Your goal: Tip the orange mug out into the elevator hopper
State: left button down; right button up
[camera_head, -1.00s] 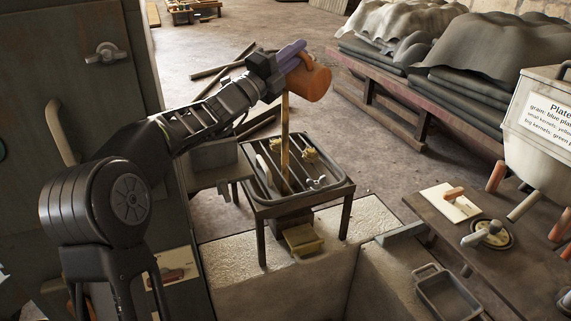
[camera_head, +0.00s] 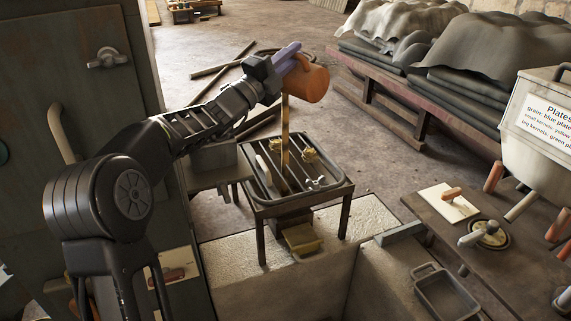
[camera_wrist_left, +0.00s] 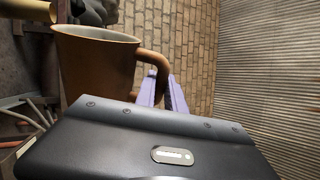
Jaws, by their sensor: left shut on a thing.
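The orange mug (camera_head: 308,82) is tilted high above the barred hopper (camera_head: 345,193) in the head view. A thin yellowish-brown stream (camera_head: 285,125) runs from the mug down onto the hopper's bars. My left gripper (camera_head: 290,56), with pale purple fingers, is shut on the mug's handle. In the left wrist view the mug (camera_wrist_left: 95,65) shows its rim and handle, with the purple fingers (camera_wrist_left: 162,92) at the handle. The inside of the mug is mostly hidden. My right gripper does not show.
The hopper stands on legs by a pale stone block (camera_head: 225,255). A wooden bench (camera_head: 430,205) at the right carries a board and a round dish. A grey tray (camera_head: 447,293) is at the lower right. A dark green cabinet (camera_head: 95,85) stands left.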

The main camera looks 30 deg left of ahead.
pick_arm(q)
jog(key=shift+a, duration=0.1)
jog(key=shift+a, duration=0.15)
jog(key=shift+r+n+p, duration=0.1)
jog(key=shift+n+p, duration=0.25)
jog(key=shift+n, duration=0.05)
jog(key=shift+w+a, duration=0.1)
jog(key=shift+a+n+y+p, duration=0.2)
jog(key=shift+n+y+p, duration=0.1)
jog(key=shift+p, duration=0.05)
jog(key=shift+w+a, duration=0.1)
jog(key=shift+a+r+n+p, duration=0.15)
jog(key=shift+a+n+p, duration=0.05)
jog(key=shift+n+p, duration=0.25)
jog(key=shift+w+a+n+p, duration=0.1)
jog(key=shift+a+n+p, duration=0.15)
jog(key=shift+n+p, duration=0.1)
